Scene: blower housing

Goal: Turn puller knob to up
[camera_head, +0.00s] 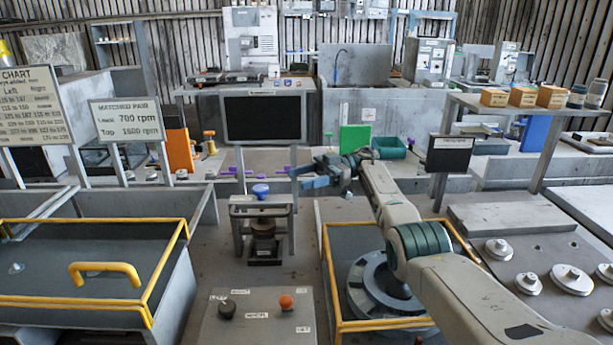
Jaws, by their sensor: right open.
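A small grey frame (236,207) stands at the centre with a blue knob (261,190) on top and a dark stepped part (264,240) under it. In front of it is a grey control box (240,328) with a dark knob (227,309), an orange knob (286,302) and small labels. The labels are too small to read surely, so I cannot tell which knob is the puller's. My right gripper (300,178) is open and empty, above and to the right of the blue knob, apart from it. My left gripper is out of view.
A yellow-railed bin (70,255) with a yellow handle (105,270) is at left. Another yellow-railed bin (328,262) lies beneath my right arm. A dark screen (263,118) stands behind the frame. Several pale pulleys (572,279) lie on the right bench.

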